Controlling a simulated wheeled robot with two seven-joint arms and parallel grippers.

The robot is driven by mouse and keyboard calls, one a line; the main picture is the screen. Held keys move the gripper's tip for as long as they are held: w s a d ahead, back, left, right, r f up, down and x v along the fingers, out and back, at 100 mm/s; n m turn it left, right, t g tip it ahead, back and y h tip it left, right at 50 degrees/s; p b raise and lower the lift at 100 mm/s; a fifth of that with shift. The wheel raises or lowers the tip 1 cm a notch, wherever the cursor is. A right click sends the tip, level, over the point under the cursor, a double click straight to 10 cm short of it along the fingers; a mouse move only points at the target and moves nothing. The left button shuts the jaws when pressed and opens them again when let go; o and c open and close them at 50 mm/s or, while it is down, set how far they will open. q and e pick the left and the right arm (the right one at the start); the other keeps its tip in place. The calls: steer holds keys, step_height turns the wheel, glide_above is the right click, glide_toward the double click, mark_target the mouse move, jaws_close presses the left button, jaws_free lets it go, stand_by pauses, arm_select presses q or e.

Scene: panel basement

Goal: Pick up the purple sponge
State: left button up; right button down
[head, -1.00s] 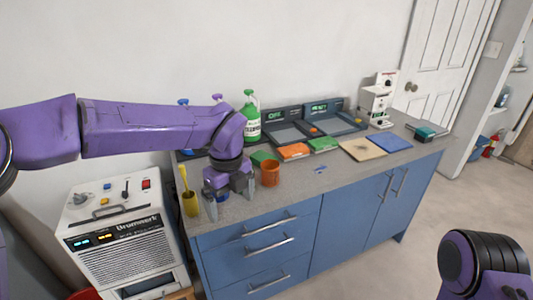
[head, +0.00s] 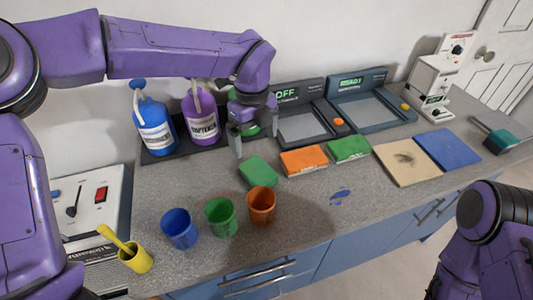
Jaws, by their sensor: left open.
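I cannot make out a purple sponge in the head view. Sponge-like blocks lie on the counter: a green block (head: 258,172), an orange block (head: 304,161) and another green block (head: 349,150). My left gripper (head: 254,145) is open and empty, pointing down just behind the nearer green block and in front of a mostly hidden green bottle. A purple bottle (head: 200,118) stands left of it. A small blue-purple smear (head: 341,196) is on the counter. My right arm shows at the lower right, but its gripper is out of view.
Blue (head: 179,229), green (head: 221,216) and orange (head: 261,205) cups stand along the front, beside a yellow cup (head: 136,259) with a stick. Scale-like devices (head: 301,127) stand behind the blocks. A tan board (head: 405,172) and a blue board (head: 447,150) lie right.

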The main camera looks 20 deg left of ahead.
mark_target(258, 170)
arm_select(q)
steer(key=f, duration=0.3)
steer(key=shift+s, duration=0.4)
steer(key=shift+s+f+p, duration=0.2)
steer(key=shift+s+f, duration=0.05)
steer(key=shift+s, duration=0.25)
steer(key=shift+s+f+p, duration=0.15)
steer(key=shift+s+f, duration=0.1)
steer(key=shift+s, duration=0.25)
steer(key=f, duration=0.2)
steer(key=w+f+p, duration=0.1)
steer(key=f, duration=0.1)
steer(key=d+f, duration=0.1)
steer(key=f, duration=0.1)
steer(key=shift+w, duration=0.4)
steer(key=shift+s+r, duration=0.2)
steer(key=shift+s, duration=0.15)
steer(key=shift+c, duration=1.2)
steer(key=c, duration=0.9)
arm_select(e)
steer(key=shift+s+r, duration=0.35)
steer(key=shift+r, duration=0.2)
steer(key=shift+s+r, duration=0.3)
steer(key=shift+r, duration=0.25)
arm_select(q)
steer(key=shift+c, duration=0.3)
step_height(258, 170, up, 18)
steer(key=b, duration=0.1)
arm_select(e)
steer(key=shift+f, duration=0.65)
